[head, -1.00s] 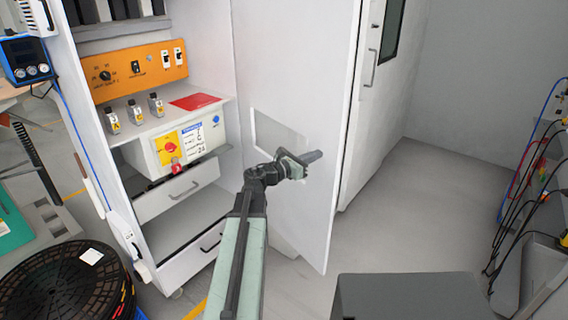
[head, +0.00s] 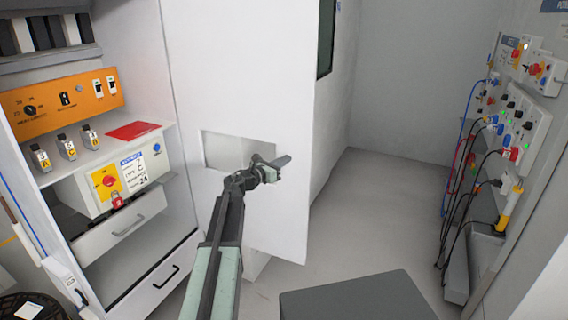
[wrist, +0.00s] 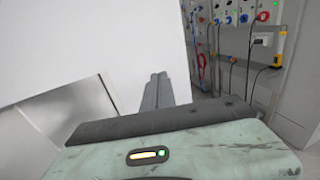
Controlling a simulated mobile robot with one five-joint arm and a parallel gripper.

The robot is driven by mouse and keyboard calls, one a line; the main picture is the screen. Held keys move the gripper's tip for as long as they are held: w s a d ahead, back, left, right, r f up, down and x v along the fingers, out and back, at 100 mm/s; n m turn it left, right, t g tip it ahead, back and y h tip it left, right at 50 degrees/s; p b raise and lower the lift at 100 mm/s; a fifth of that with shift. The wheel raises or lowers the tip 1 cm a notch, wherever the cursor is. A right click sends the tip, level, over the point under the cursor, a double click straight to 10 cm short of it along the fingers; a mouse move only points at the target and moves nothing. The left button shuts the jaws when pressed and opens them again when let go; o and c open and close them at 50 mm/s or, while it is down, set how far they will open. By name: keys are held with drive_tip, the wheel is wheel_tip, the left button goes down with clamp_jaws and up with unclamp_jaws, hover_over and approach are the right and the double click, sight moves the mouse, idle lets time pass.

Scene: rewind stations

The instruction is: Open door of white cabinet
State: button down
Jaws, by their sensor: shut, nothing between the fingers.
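The white cabinet (head: 140,50) stands at the left in the head view with its inside exposed. Its white door (head: 245,85) is swung open and stands out to the right of the shelves, with a pale rectangular panel (head: 222,150) low on it. My gripper (head: 284,161) is in front of the door's lower part near its free edge, fingers together and empty, pointing right. In the wrist view the shut fingers (wrist: 157,90) reach toward the door's edge, with the door (wrist: 85,45) filling the left. I cannot tell whether they touch the door.
Inside the cabinet are an orange control panel (head: 62,100), a white switch box (head: 120,180) and drawers (head: 125,225). A wall station with cables (head: 500,130) stands at the right. A dark grey block (head: 355,300) is at the bottom. Grey floor (head: 385,215) is free between door and station.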

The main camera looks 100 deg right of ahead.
drive_tip(key=w+a, duration=0.8)
drive_tip(key=a, duration=0.3)
drive_tip(key=shift+a, duration=0.25)
